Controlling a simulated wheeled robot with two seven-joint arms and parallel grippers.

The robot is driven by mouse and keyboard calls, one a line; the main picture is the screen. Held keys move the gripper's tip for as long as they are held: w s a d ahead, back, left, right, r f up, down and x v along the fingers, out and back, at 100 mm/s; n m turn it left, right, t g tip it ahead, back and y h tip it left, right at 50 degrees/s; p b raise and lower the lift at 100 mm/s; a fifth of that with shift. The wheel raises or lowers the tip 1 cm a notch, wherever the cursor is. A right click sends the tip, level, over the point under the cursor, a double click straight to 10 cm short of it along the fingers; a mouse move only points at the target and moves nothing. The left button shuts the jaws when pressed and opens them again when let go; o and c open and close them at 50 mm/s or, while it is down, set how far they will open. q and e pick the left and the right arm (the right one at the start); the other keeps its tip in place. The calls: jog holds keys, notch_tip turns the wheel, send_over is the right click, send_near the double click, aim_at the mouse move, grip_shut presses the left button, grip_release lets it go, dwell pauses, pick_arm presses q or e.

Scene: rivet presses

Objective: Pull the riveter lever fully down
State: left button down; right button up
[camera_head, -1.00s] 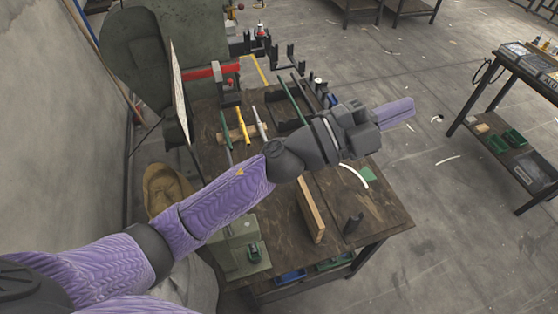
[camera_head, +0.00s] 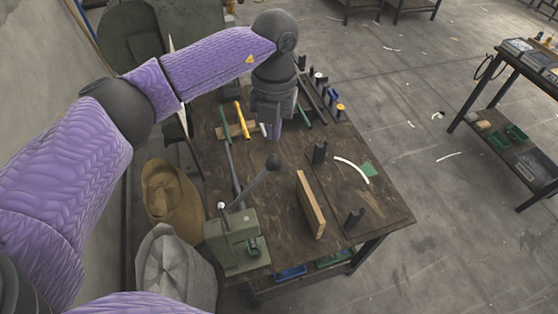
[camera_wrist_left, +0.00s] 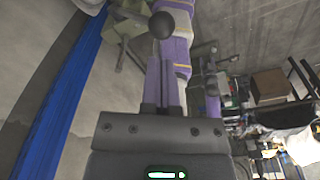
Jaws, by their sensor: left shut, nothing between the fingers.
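The green riveter (camera_head: 232,240) stands at the table's near left corner. My right gripper is not in view.
A wooden block (camera_head: 311,205) lies right of the riveter on the dark table (camera_head: 375,215). Black holders, a white curved strip (camera_head: 351,168) and coloured tools lie around it. Sacks (camera_head: 168,190) stand left of the table. A shelf table (camera_head: 520,90) stands far right.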

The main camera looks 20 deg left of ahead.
aim_at(278, 157)
pick_arm(q)
jog(key=f+b, duration=0.1)
jog(key=f, duration=0.1)
jog(key=f+b, duration=0.1)
jog(key=f, duration=0.1)
jog(key=shift+s, duration=0.2)
jog(key=shift+r, duration=0.15)
jog(key=shift+d, duration=0.1)
jog(key=shift+w+d+f+b, duration=0.25)
jog(key=shift+d+f+b, duration=0.1)
jog(key=shift+f+b, duration=0.15)
jog(key=shift+w+d+f, duration=0.1)
jog(key=shift+w+d, duration=0.05)
